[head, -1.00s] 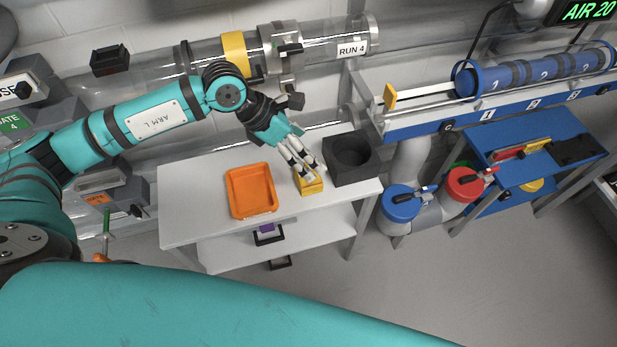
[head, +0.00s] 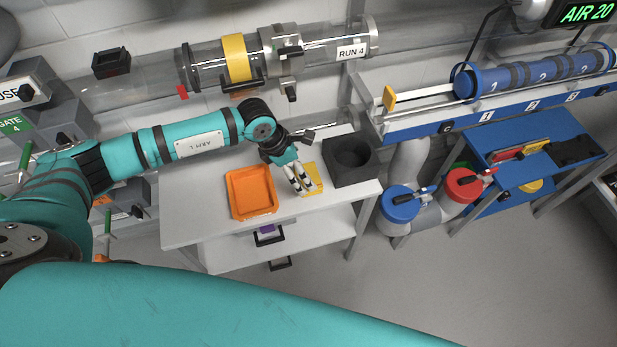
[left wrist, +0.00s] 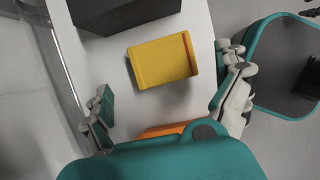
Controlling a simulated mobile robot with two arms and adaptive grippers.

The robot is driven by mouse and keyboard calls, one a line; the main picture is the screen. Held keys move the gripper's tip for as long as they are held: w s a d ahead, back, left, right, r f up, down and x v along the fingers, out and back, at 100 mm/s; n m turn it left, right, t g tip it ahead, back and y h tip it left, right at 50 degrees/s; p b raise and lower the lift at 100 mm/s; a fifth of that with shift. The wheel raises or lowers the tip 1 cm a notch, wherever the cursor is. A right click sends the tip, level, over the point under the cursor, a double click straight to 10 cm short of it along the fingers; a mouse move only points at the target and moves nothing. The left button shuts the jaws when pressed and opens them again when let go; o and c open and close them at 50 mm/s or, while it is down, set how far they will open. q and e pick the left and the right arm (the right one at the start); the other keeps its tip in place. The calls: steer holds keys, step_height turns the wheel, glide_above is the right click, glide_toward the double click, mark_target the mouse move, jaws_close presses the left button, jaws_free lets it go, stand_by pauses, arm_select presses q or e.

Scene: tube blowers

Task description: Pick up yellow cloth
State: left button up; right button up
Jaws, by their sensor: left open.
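The yellow cloth (head: 314,175) lies on the white table between an orange tray and a dark box, partly hidden behind my fingers in the head view. In the left wrist view the cloth (left wrist: 158,62) is a folded, block-like yellow shape with a darker orange stripe along its right edge. My left gripper (head: 297,190) is open, its fingers pointing down at the cloth's left side. In the left wrist view the fingers of the left gripper (left wrist: 167,102) are spread wide, with the cloth ahead of them and nothing held. My right gripper is not in view.
The orange tray (head: 230,190) stands left of the cloth on the white table (head: 185,215). The dark box (head: 370,173) with a round opening stands close on the right. A clear tube (head: 210,60) runs along the wall behind. Bare table lies left of the tray.

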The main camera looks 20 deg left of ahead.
arm_select(q)
steer(key=x, duration=0.5)
steer(key=shift+s+d, duration=0.1)
steer(key=shift+d, duration=0.25)
steer(key=shift+c, duration=0.3)
steer(key=c, duration=0.9)
